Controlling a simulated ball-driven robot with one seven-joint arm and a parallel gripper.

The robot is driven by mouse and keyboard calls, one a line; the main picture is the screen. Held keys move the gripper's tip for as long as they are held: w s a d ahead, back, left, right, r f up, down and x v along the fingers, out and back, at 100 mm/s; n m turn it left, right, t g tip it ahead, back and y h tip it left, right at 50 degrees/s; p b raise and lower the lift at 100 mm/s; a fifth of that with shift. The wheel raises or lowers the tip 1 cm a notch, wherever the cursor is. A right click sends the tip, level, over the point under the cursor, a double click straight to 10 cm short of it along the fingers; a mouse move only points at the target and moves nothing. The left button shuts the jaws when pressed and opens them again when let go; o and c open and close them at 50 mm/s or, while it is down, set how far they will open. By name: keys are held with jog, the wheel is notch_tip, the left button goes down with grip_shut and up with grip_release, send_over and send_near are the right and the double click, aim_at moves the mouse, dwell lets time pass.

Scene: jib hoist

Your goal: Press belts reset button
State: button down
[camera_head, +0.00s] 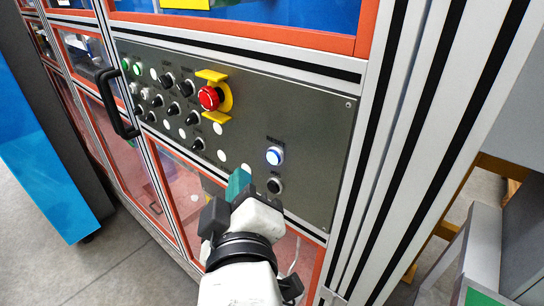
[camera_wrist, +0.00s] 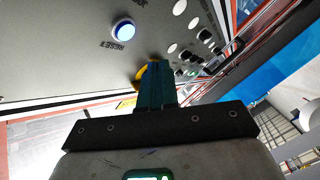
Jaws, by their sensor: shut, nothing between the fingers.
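A blue-lit round button (camera_head: 274,156) in a pale ring sits at the lower right of the grey control panel (camera_head: 310,130). In the wrist view the same blue button (camera_wrist: 123,30) is at the upper left, beside an upside-down label that appears to read RESET. The head view is too small to read its label. My gripper (camera_head: 238,182) has teal fingers, shut and empty, in front of the panel, below and left of the blue button and apart from it. In the wrist view the shut fingers (camera_wrist: 155,88) point towards the panel and cover part of it.
A black button or knob (camera_head: 274,186) is just below the blue one. A red emergency stop (camera_head: 210,98) with a yellow guard is up and left, near several black knobs and white discs. A black door handle (camera_head: 115,105) juts out at left. Aluminium posts (camera_head: 410,120) stand at right.

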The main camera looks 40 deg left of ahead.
jog(key=shift+w+d+p, duration=0.15)
jog(key=shift+w+p, duration=0.3)
jog(key=shift+w, duration=1.4)
jog(key=shift+w, duration=0.15)
dwell(0.6)
jog(key=shift+w+p, duration=0.25)
jog(key=shift+p, duration=0.05)
jog(key=shift+w+d, duration=0.1)
jog(key=shift+w, duration=0.35)
dwell(0.7)
jog(key=shift+s, duration=0.85)
jog(key=shift+s, duration=0.1)
jog(key=s, duration=0.5)
jog(key=shift+a, duration=0.25)
